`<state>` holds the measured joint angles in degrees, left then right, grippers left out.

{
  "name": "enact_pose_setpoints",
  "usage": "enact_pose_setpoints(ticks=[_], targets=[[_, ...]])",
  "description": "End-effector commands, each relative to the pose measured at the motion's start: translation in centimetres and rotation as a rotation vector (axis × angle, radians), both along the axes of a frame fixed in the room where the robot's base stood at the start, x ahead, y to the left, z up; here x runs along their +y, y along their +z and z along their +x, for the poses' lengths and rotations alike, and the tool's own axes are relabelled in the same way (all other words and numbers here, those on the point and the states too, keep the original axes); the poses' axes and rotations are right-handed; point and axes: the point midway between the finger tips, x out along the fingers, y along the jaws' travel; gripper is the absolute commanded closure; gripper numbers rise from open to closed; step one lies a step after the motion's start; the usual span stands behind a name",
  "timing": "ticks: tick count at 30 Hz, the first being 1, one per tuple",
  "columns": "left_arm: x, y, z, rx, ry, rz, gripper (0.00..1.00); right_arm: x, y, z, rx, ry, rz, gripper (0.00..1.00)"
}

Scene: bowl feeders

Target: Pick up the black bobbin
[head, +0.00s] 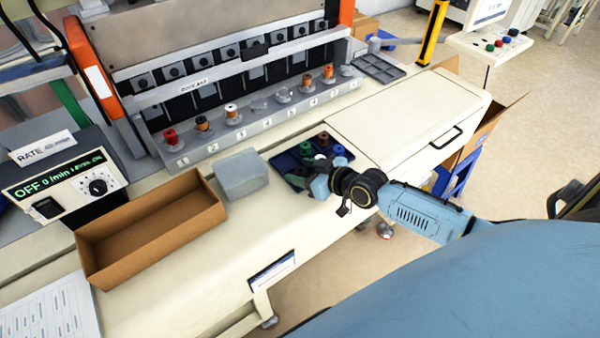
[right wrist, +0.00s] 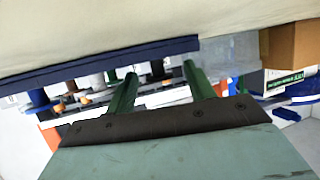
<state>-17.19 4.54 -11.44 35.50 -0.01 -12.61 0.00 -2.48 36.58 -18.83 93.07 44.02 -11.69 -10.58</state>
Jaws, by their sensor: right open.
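A dark blue tray (head: 283,163) holds several bobbins at the right part of the bench. A green bobbin (head: 305,149) and a reddish-brown bobbin (head: 323,139) show in it. I cannot single out the black bobbin there; the gripper hides part of the tray. My right gripper (head: 312,183) is at the tray's near edge. In the right wrist view, which is upside down, its two green fingers (right wrist: 160,72) are apart with nothing clearly held. A dark bobbin (right wrist: 157,70) shows beyond, between the fingertips; its exact colour is unclear. My left gripper is out of view.
A row of numbered feeder posts with bobbins (head: 231,114) stands at the back. A grey block (head: 240,175) is left of the tray, with an open cardboard box (head: 150,230) farther left. A white cabinet top (head: 400,105) to the right is clear.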

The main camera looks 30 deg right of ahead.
Motion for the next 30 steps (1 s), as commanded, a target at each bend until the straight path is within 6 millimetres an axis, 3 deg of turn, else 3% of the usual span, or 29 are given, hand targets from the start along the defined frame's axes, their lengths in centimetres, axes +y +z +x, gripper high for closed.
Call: enact_pose_setpoints(ticks=[10, 21, 30], targets=[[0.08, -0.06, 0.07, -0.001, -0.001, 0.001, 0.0, 0.28, -0.39, 0.71, 0.0, 0.002, -0.002, 0.46], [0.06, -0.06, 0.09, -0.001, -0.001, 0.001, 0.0, 0.27, -0.39, 0.7, 0.001, 0.0, -0.001, 0.94], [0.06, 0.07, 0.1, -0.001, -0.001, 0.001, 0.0, 0.29, 0.19, 0.71, -0.001, 0.001, 0.0, 0.94]])
